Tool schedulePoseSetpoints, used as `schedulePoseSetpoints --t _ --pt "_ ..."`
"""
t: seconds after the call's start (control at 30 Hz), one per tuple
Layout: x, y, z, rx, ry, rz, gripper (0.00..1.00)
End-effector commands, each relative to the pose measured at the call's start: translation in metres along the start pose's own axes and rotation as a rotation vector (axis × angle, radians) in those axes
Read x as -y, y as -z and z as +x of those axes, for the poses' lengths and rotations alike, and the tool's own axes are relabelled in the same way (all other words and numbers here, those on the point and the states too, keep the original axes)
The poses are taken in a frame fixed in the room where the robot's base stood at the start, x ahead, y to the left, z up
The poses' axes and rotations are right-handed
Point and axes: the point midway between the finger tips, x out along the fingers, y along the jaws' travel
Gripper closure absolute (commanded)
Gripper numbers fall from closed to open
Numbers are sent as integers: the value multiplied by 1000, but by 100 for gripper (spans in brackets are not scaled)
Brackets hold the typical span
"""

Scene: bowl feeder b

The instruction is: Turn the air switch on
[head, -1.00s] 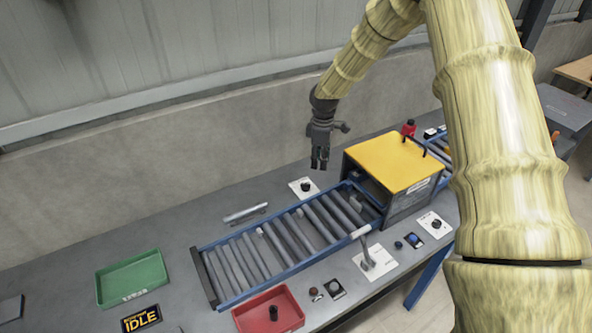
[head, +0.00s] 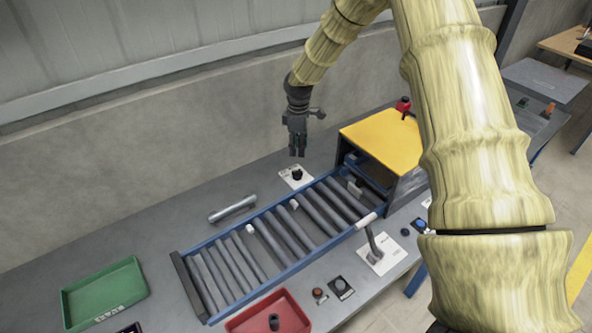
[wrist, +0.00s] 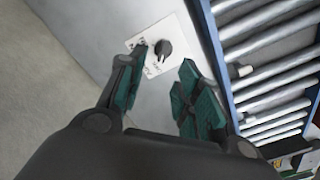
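A black rotary knob on a white plate (head: 296,176) sits on the bench behind the roller conveyor, and it looks like the air switch. In the wrist view the knob (wrist: 162,48) stands on its white plate just beyond my fingertips, between their lines. The lettering on the plate is too small to read. My gripper (head: 297,152) hangs above the plate, pointing down. In the wrist view my gripper (wrist: 163,62) is open, its green-padded fingers apart with nothing between them. I see no contact with the knob.
The blue-framed roller conveyor (head: 191,252) lies in front of the plate, with a yellow-topped housing (head: 385,138) to the right. A metal cylinder (head: 232,208) lies left of the plate. A lever (head: 374,244), green tray (head: 66,312) and red tray (head: 238,325) are further off.

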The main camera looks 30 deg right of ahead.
Motion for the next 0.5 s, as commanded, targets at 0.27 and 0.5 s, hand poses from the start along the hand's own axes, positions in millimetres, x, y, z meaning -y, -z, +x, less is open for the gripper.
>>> schedulePoseSetpoints --t 0.27,0.5 --pt "-1 2 29 4 5 -1 66" --pt "-1 2 59 5 6 -1 66"
